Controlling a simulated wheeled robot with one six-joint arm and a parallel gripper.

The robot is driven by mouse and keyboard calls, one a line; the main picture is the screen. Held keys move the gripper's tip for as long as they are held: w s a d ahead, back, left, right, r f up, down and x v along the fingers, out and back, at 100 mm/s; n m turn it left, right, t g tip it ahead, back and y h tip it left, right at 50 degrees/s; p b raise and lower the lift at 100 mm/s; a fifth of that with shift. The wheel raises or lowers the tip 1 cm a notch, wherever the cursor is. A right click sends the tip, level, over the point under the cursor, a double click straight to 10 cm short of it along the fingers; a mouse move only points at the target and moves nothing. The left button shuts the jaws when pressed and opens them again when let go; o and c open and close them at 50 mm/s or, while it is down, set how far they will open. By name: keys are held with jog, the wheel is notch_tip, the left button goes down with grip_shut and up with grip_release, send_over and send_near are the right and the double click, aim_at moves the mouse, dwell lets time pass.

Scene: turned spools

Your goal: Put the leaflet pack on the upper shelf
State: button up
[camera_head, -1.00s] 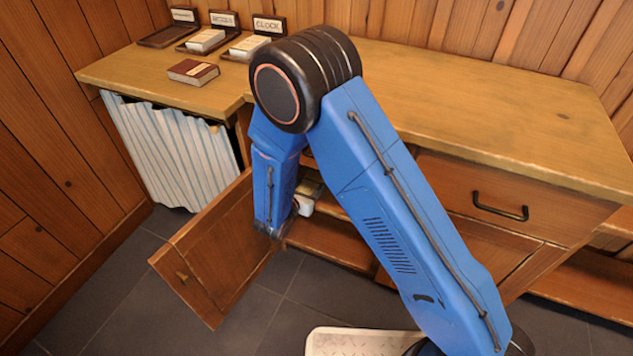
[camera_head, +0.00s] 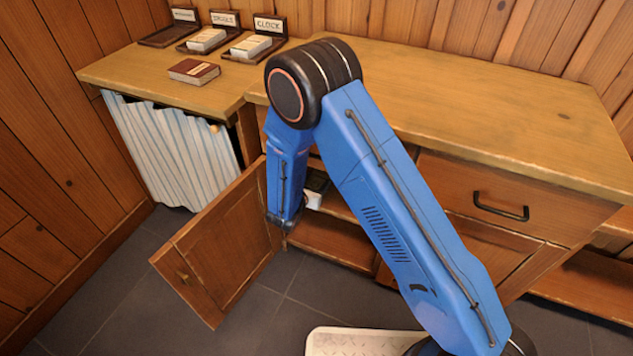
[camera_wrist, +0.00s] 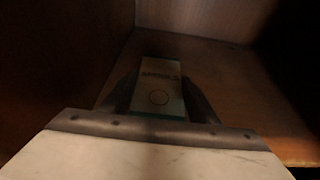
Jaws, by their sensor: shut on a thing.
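The leaflet pack (camera_wrist: 160,72) is a pale, flat box with a dark line of print and a ring mark on its face. In the wrist view it sits between the two dark fingers of my gripper (camera_wrist: 160,98), which is shut on it. The pack is inside a dim wooden compartment, over a wooden board; I cannot tell whether it touches the board. In the head view my arm partly covers the open cupboard, and the pack is not clearly visible there. The cupboard's upper shelf (camera_head: 338,208) shows its front edge beside my wrist.
The open cupboard door (camera_head: 225,245) swings out to the left of my forearm. A compartment wall (camera_wrist: 60,60) is close on the left in the wrist view. A brown book-like box (camera_head: 194,71) and labelled trays (camera_head: 250,50) stand on the counter. A striped curtain (camera_head: 170,145) hangs left.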

jog(key=o, duration=1.1)
jog(key=shift+f, duration=0.1)
jog(key=shift+o, duration=0.2)
jog(key=v, duration=1.2)
jog(key=shift+s, duration=0.15)
